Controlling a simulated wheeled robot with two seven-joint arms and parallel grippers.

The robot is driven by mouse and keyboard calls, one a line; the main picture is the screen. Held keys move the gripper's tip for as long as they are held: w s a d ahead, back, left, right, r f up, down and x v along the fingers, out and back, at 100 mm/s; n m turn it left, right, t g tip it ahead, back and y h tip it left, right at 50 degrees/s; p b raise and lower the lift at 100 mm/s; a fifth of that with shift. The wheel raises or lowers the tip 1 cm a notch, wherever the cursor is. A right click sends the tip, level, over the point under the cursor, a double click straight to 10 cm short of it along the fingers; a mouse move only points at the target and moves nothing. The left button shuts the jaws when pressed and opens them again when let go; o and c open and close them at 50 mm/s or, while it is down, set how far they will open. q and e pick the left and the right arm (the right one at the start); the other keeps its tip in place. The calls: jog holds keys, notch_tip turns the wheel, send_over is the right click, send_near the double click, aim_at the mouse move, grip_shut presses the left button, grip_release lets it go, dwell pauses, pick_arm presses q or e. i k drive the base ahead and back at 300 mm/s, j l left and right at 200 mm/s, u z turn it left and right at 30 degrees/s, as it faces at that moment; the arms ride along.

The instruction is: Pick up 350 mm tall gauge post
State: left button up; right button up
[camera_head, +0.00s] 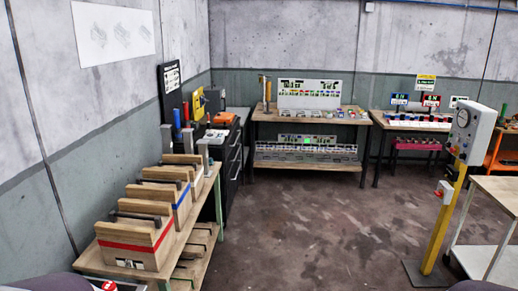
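No post in view can be read as marked 350 mm, so I cannot tell which one is the gauge post. Two upright grey posts, one farther left (166,138) and one farther right (203,150), stand among wooden boxes on the left bench. An upright orange-brown post (267,92) stands at the left end of the back workbench. Neither of my grippers is in view. Only dark rounded shapes, perhaps parts of my arms, show at the bottom edge.
Wooden boxes with dark handles (136,245) line the left bench (93,262). The back workbench (262,117) holds a lettered panel (309,94). A yellow pillar (438,225) carries a grey dial box at right, beside a wood-topped table (500,190). The middle floor (320,230) is clear.

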aim_at(166, 134)
jog(key=i+l, duration=0.15)
jog(key=i, duration=1.45)
jog(key=i+l+z, duration=0.15)
jog(key=i, duration=1.5)
jog(key=i+u, duration=0.15)
jog(key=i, duration=0.3)
jog(key=i+l+u, duration=0.2)
jog(key=i, duration=0.3)
jog(key=i+l+u, duration=0.15)
jog(key=i, duration=0.3)
jog(key=i+j+u, duration=0.15)
jog(key=i+u, duration=0.55)
jog(key=u, duration=0.15)
jog(key=i+u, duration=0.4)
jog(key=i+l+u, duration=0.2)
jog(key=u, duration=0.2)
jog(key=i+l, duration=0.05)
